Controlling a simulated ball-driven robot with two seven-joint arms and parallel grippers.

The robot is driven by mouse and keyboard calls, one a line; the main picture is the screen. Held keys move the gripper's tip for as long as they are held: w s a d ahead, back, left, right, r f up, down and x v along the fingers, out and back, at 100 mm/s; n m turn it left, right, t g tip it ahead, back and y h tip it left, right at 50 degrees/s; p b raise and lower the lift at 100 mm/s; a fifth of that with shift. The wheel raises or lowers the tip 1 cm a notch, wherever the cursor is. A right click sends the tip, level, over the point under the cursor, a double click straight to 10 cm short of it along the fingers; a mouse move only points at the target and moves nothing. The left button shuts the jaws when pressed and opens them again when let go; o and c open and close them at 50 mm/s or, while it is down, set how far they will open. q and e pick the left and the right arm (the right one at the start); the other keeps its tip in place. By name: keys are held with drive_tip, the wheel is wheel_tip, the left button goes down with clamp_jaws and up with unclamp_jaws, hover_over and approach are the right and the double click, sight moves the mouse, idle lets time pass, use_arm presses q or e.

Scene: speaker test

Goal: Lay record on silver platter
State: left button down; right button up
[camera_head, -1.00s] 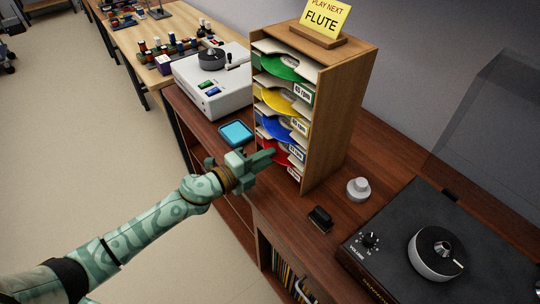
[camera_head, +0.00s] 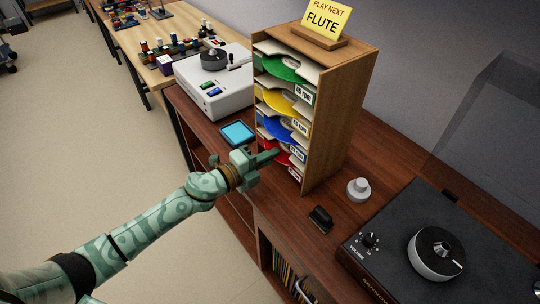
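A wooden rack (camera_head: 340,110) holds records in pale sleeves on stacked shelves: green (camera_head: 283,69), yellow (camera_head: 281,100), blue (camera_head: 279,130) and red (camera_head: 268,146). My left gripper (camera_head: 272,157) is at the rack's lower open front, by the blue and red records, partly covering the red one. I cannot tell whether its fingers are apart or touch a record. A round platter with a silver side and dark top (camera_head: 434,262) sits on the black player (camera_head: 390,237) at the lower right. My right gripper is out of view.
A white player (camera_head: 228,94) with a small dark disc stands behind the rack. A blue-screened pad (camera_head: 238,133), a grey knobbed weight (camera_head: 359,189) and a black brush (camera_head: 320,219) lie on the brown cabinet top.

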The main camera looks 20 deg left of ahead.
use_arm(q)
drive_tip(key=shift+s+f, duration=0.1)
drive_tip(key=shift+f, duration=0.1)
drive_tip(key=f+v, duration=0.1)
drive_tip(key=v, duration=1.7)
drive_tip(key=shift+a+r, duration=0.15)
drive_tip(key=shift+a, duration=0.05)
idle(0.3)
drive_tip(key=shift+s, duration=0.1)
